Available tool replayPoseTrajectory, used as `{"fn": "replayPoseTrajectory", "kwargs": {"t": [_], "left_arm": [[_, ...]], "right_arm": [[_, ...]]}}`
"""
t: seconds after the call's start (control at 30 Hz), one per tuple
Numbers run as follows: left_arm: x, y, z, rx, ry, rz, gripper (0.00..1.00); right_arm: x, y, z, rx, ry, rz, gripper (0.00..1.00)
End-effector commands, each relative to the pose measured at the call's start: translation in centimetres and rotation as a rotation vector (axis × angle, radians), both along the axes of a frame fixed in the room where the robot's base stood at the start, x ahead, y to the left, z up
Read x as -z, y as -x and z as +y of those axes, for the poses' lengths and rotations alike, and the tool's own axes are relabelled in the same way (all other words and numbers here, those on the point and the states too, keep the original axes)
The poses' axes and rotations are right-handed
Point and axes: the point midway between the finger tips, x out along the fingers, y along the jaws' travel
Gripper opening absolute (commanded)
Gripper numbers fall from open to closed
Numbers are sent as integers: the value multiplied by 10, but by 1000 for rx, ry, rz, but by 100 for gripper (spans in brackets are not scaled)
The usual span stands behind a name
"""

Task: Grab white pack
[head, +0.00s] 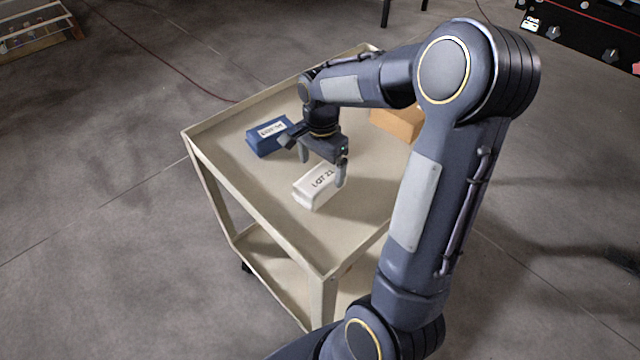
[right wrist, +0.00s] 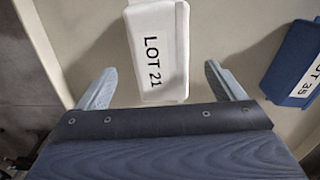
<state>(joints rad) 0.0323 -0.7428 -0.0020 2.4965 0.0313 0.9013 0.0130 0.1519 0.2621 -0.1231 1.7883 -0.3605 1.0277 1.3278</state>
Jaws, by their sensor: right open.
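The white pack (head: 316,187), labelled LOT 21, lies on the top shelf of a beige cart. My right gripper (head: 322,168) is open just above it, with its fingers apart. In the right wrist view the white pack (right wrist: 158,50) shows ahead of the fingertips, between the lines of the two open fingers (right wrist: 157,88). I see no contact between the fingers and the pack; the exact height above it is hard to tell. My left gripper is in neither view.
A blue pack (head: 268,136) lies on the cart (head: 262,205) left of my gripper; it also shows at the right of the right wrist view (right wrist: 298,65). An orange-brown box (head: 396,122) sits behind my arm. The cart top has a raised rim.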

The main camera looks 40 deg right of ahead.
Motion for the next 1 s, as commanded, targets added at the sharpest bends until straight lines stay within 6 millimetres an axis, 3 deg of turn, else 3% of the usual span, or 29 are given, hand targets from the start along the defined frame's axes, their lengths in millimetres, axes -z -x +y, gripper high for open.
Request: {"fn": "replayPoseTrajectory", "kwargs": {"t": [0.4,0.7,1.0], "left_arm": [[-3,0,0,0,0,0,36],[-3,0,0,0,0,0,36],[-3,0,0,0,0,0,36]], "right_arm": [[55,-1,3,-3,-2,1,89],[59,-1,3,-4,-1,-2,88],[59,-1,3,-4,-1,-2,48]]}}
